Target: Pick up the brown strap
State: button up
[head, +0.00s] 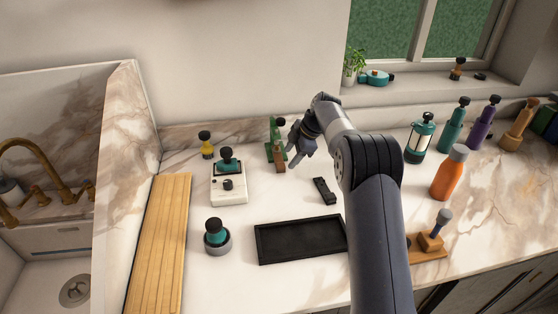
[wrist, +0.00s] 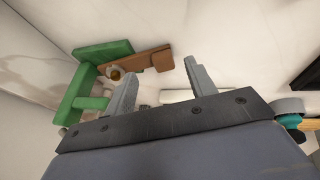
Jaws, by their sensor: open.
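The brown strap (wrist: 143,63) hangs from a green stand (wrist: 90,75) on a small brass-coloured peg. In the head view the strap (head: 280,156) shows as a small brown strip in front of the upright green stand (head: 271,135), near the back wall. My gripper (head: 293,153) is open, just right of the strap. In the wrist view its two grey fingers (wrist: 157,75) are spread, with the strap's free end beyond and between the tips in the picture. No contact is visible, and the gap in depth cannot be told.
A black clip-like item (head: 324,190) lies on the counter to the right of the stand. A black tray (head: 300,240) is nearer the front. A white box with a teal-topped item (head: 229,190) stands to the left. Several bottles, including an orange one (head: 449,175), stand to the right.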

aim_at(278, 157)
jog(key=shift+p+x, duration=0.5)
jog(key=shift+x, duration=1.45)
jog(key=shift+s+d+f, duration=0.1)
jog(key=shift+c, duration=0.4)
jog(key=c, duration=1.1)
jog(key=shift+o, duration=0.2)
